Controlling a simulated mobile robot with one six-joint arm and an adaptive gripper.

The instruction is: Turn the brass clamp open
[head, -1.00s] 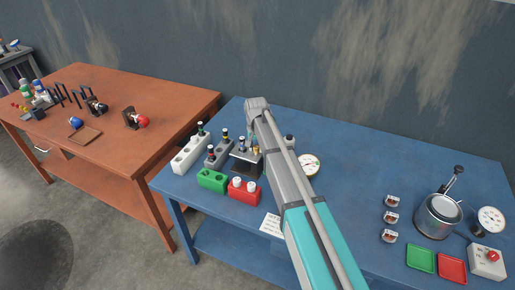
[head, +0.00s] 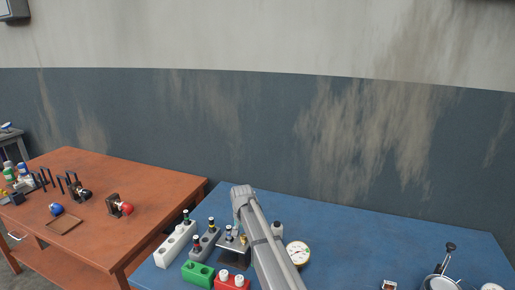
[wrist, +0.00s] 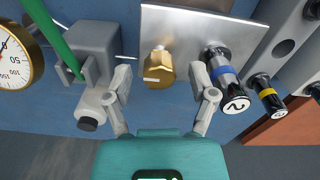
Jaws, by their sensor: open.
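The brass clamp (wrist: 158,68) is a gold hexagonal knob with a pale line on its face, at the edge of a metal plate (wrist: 195,18). My gripper (wrist: 161,82) is open in the wrist view, with one finger on each side of the brass clamp. A gap shows between the clamp and each finger, so it is not gripped. In the head view my arm reaches over the blue bench and hides most of the gripper.
A black cylinder with a blue band marked 2 (wrist: 228,85) stands close to the right finger. A grey block (wrist: 95,48) with a green tube (wrist: 52,35) is by the left finger. A dial gauge (head: 297,253) sits right of my arm. Green (head: 198,272) and red (head: 232,283) holders are nearby.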

